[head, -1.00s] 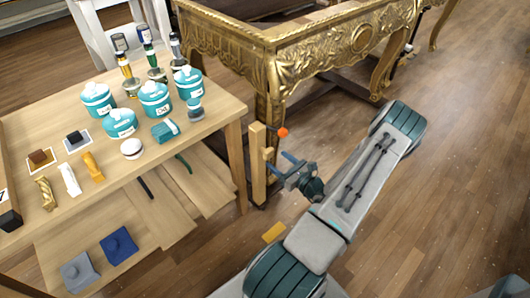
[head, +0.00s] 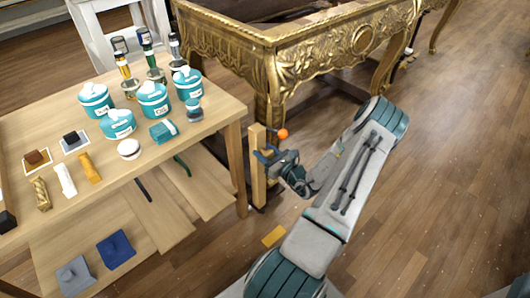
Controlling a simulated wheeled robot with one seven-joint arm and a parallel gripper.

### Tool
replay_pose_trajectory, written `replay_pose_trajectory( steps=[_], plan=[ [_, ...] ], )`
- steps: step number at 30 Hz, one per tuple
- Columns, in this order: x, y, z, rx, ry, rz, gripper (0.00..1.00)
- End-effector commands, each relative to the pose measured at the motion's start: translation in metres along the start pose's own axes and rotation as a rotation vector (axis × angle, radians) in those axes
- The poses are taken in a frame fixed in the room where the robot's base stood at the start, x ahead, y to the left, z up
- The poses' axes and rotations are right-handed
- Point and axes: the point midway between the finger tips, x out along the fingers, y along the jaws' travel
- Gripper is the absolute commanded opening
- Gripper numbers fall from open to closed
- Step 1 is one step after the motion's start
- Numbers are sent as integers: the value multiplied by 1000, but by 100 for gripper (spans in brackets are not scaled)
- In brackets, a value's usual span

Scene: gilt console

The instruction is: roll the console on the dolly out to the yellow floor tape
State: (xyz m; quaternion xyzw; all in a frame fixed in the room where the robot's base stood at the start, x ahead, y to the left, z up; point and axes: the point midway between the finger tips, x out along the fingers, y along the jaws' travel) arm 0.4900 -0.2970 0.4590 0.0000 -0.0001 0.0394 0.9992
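The gilt console (head: 318,58), carved and gold, stands at the top centre of the head view. Dark boards of what looks like its dolly (head: 340,85) show underneath, mostly hidden by the console. A pale wooden upright (head: 257,180) stands by the console's near leg, with an orange ball (head: 282,133) beside its top. My gripper (head: 265,156) is at this upright, its blue fingers beside or around the upper part. I cannot tell whether they touch or grip it. A short piece of yellow floor tape (head: 274,236) lies on the floor below my gripper.
A wooden workbench (head: 215,128) with teal jars, brushes and blocks fills the left, close to the upright. Its lower shelf (head: 165,240) holds boards and cloths. A white chair (head: 95,25) stands behind. The wooden floor (head: 450,170) on the right is clear.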

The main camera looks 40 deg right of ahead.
Motion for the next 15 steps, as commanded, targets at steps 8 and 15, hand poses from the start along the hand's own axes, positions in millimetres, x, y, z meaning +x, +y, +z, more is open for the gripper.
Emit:
replay_pose_trajectory(
  steps=[8, 15],
  plan=[
    [-26, -2, 2, 1, 4, -5, 1],
    [-92, -2, 1, 2, 6, -8, 1]
  ],
)
